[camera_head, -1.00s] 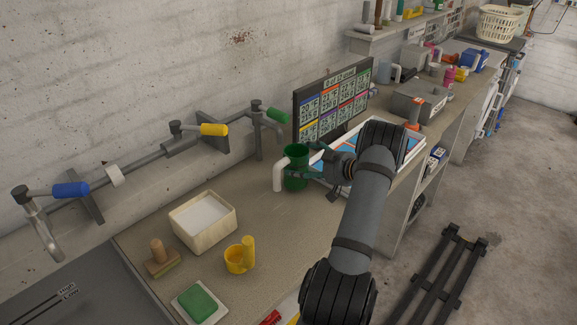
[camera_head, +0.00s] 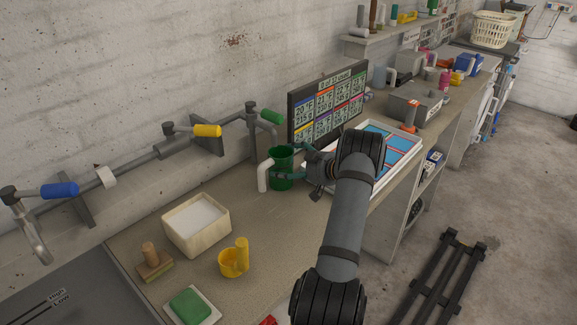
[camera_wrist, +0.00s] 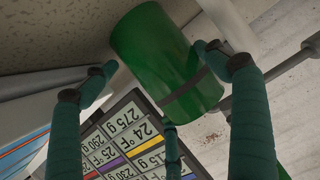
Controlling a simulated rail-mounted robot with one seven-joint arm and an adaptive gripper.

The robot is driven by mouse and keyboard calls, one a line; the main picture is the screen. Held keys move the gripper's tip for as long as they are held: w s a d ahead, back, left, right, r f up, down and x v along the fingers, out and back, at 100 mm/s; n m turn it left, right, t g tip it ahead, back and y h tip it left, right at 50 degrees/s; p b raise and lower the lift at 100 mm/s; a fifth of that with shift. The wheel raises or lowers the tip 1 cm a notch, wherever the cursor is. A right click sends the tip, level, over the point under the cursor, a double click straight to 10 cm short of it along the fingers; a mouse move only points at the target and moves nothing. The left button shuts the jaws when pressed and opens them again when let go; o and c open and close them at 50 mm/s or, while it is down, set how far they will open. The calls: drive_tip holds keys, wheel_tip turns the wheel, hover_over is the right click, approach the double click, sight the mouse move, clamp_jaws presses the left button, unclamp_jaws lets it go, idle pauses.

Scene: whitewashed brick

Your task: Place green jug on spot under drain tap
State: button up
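The green jug (camera_head: 281,170) has a thick white handle (camera_head: 264,176) on its left and looks upright above or on the bench. Whether the jug's base touches the bench is unclear. Taps with blue (camera_head: 60,190), yellow (camera_head: 207,130) and green (camera_head: 272,117) handles line the wall pipe. No marked spot can be made out.
A monitor (camera_head: 325,106) stands just behind the jug. A white-rimmed tray (camera_head: 416,145) lies to the right. A cream box (camera_head: 196,238), brush (camera_head: 154,262), yellow cup (camera_head: 233,264) and green sponge (camera_head: 190,305) stand nearer. Bench between box and jug is clear.

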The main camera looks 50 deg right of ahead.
drive_tip(key=shift+o, duration=1.4)
drive_tip(key=shift+r, duration=0.1)
drive_tip(key=shift+s+r, duration=0.1)
drive_tip(key=shift+s, duration=0.05)
drive_tip(key=b+v, duration=0.1)
drive_tip(key=v, duration=1)
drive_tip(key=shift+s+r, duration=0.15)
drive_tip(key=shift+s, duration=0.15)
